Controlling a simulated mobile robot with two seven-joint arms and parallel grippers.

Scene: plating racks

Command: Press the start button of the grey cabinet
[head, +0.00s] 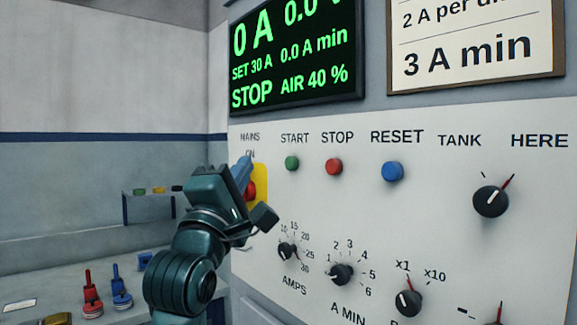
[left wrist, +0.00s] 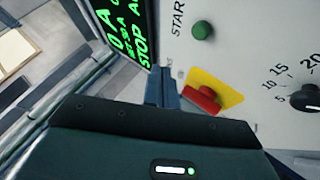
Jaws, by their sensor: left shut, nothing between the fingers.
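The grey cabinet's light panel (head: 450,240) fills the right of the head view. Its green start button (head: 292,163) sits under the label START, and it also shows in the left wrist view (left wrist: 203,31). My left gripper (head: 243,168) is shut and empty, in front of the panel to the left of the start button. It partly hides the red mains switch (head: 250,190) on its yellow plate (head: 262,182). In the left wrist view the shut fingers (left wrist: 162,82) lie left of the red switch and below the green button. My right gripper is not in view.
A red stop button (head: 333,167) and a blue reset button (head: 392,171) are right of the start button. Several black knobs, one a tank knob (head: 490,201), sit on the panel. A display (head: 295,55) above reads STOP. Red and blue clamp-like items (head: 92,295) stand at lower left.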

